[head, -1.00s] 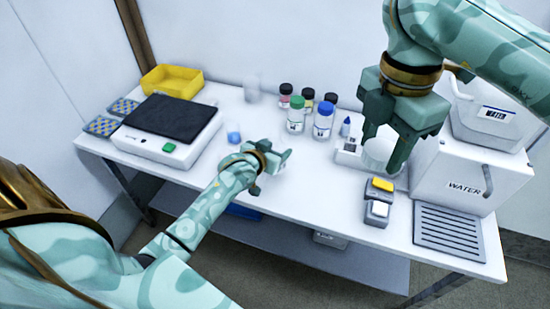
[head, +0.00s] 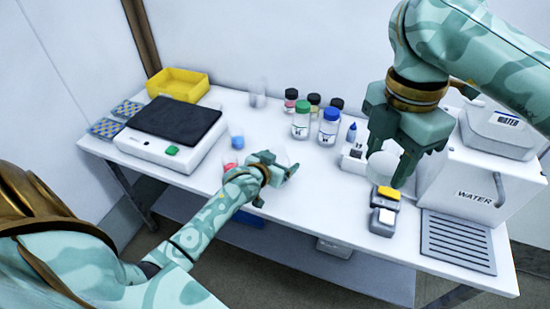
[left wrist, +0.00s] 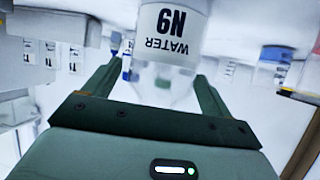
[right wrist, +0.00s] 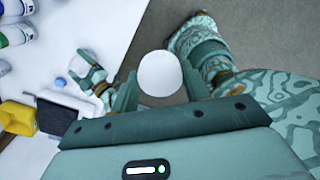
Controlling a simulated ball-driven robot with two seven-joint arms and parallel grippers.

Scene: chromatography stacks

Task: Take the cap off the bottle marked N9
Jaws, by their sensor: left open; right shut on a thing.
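The bottle marked N9 (left wrist: 170,30) stands just in front of my left gripper (left wrist: 157,75) in the left wrist view. Its white label reads WATER N9, upside down in that view, and its clear end lies between the two fingers. No coloured cap shows on it. In the head view my left gripper (head: 277,173) is open over the table's front part, low beside the faint bottle. My right gripper (head: 397,160) is above the table at the right, shut on a white round thing (right wrist: 160,74). I cannot tell whether this is a cap.
Bottles with green (head: 302,120) and blue (head: 329,127) caps stand behind, with several dark-capped ones. A balance (head: 165,150) and yellow tray (head: 177,82) are at left. A water container (head: 480,190), drip grate (head: 458,240) and small yellow-topped block (head: 387,194) are at right.

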